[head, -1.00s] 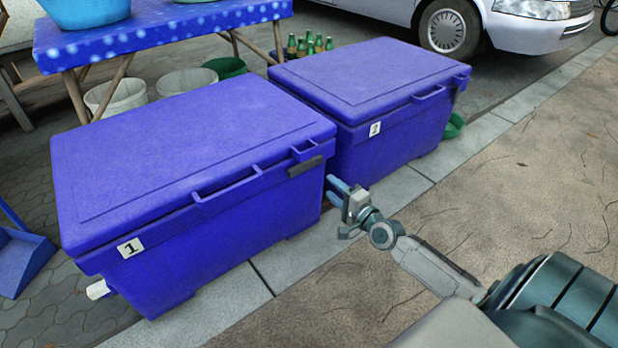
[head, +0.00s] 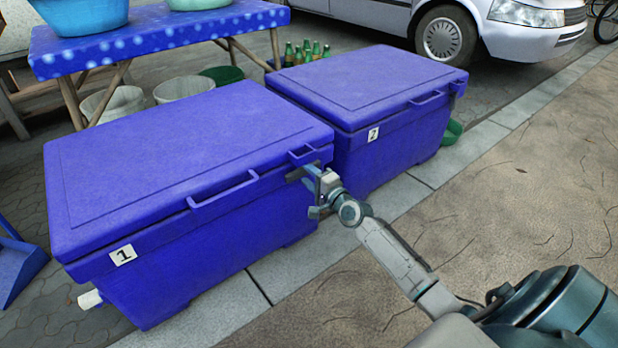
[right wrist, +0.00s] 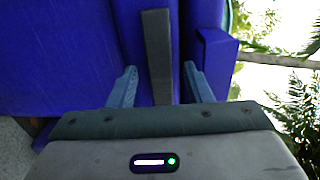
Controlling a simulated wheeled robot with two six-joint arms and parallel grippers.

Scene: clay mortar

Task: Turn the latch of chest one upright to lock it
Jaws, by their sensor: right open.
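Chest one (head: 190,170) is a blue lidded box with a white label "1", its lid down. Its latch (head: 293,175) is a dark grey bar near the right end of the front, lying about level along the rim and partly hidden by my gripper. My right gripper (head: 313,176) is at the latch, open. In the right wrist view the latch (right wrist: 157,45) runs between the two spread fingers of the right gripper (right wrist: 160,70), with a gap on each side. Whether the fingers reach past the bar's face is hard to tell. My left gripper is out of view.
A second blue chest (head: 365,95), labelled "2", stands close behind chest one. A blue spotted table (head: 160,40) with basins stands at the back left, with buckets (head: 185,85) below. A white van (head: 440,25) is behind. The pavement (head: 480,240) at right is clear.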

